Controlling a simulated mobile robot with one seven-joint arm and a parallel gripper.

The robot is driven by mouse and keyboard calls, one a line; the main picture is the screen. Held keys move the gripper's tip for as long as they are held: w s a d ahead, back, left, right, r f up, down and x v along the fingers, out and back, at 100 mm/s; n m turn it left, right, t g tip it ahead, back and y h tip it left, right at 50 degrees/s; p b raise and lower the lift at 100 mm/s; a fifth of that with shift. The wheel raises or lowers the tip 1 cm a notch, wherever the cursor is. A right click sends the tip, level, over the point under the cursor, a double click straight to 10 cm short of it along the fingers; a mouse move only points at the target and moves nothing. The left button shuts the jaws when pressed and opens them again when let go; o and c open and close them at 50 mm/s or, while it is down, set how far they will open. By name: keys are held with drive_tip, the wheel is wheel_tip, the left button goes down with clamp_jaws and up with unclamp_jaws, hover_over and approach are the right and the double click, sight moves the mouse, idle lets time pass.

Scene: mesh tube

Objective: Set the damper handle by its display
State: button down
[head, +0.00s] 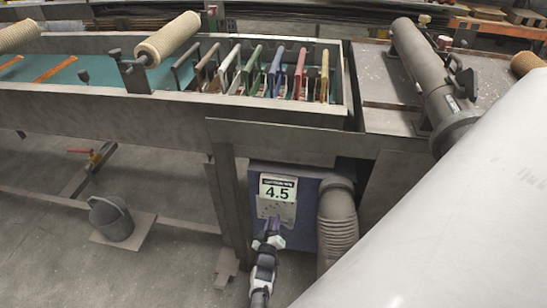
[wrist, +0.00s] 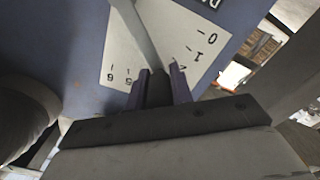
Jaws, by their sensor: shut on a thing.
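A blue box (head: 308,176) under the bench carries a white display (head: 278,188) that reads 4.5. A pale scale plate (head: 284,208) is below the display. In the wrist view the scale plate (wrist: 118,58) shows 0, 1 and what looks like 2 at right, and 5 and 6 at left. The grey damper handle (wrist: 147,38) crosses it, its dark end between the 2 and the 5, hiding the middle marks. My gripper (wrist: 162,84) is shut on that end, with one purple finger on each side. In the head view my gripper (head: 271,227) is in front of the plate and mostly hides the handle.
A ribbed grey hose (head: 337,222) hangs just right of the box. A steel bench leg (head: 230,200) stands close at left. The bench trough (head: 170,118) overhangs above.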

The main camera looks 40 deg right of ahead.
drive_tip(key=c, duration=1.2)
unclamp_jaws()
drive_tip(key=shift+c, duration=0.2)
